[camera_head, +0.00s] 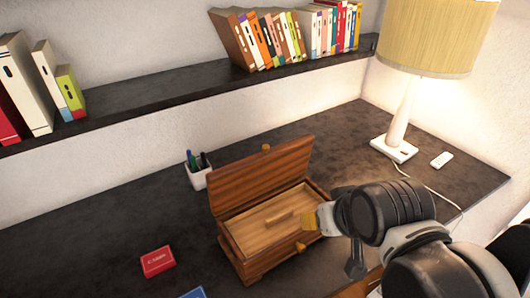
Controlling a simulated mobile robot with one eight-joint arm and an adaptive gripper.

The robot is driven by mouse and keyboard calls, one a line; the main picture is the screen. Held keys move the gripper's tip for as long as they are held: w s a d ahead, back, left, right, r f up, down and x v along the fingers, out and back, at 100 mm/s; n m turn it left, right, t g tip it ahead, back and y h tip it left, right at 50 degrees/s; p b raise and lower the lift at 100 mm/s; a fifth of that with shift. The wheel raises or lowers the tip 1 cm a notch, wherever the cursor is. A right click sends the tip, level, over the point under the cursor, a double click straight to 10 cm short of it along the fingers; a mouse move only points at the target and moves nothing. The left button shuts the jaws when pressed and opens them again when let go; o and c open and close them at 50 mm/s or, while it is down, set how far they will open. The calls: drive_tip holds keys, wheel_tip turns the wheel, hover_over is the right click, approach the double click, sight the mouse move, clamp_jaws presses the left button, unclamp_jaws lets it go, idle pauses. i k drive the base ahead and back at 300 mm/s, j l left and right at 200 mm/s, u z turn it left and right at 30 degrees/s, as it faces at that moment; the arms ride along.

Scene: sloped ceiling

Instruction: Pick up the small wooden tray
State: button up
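An open wooden box (238,258) stands on the dark desk, its striped lid (262,178) tilted up at the back. The wrist and arm hide part of the box's right side. I cannot tell whether the gripper touches the box or tray, or how far apart its fingers are.
A white pen cup (198,177) stands behind the box. A red card box (158,262) and a blue item (194,292) lie left and in front. A lamp (395,148) and small white remote (441,160) are at right. A bookshelf (160,90) runs above the desk.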

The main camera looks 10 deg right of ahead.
sight(257, 229)
drive_tip(key=l+u, duration=0.4)
drive_tip(key=k+l+u, duration=0.1)
drive_tip(key=l+u, duration=0.25)
drive_tip(key=l, duration=0.1)
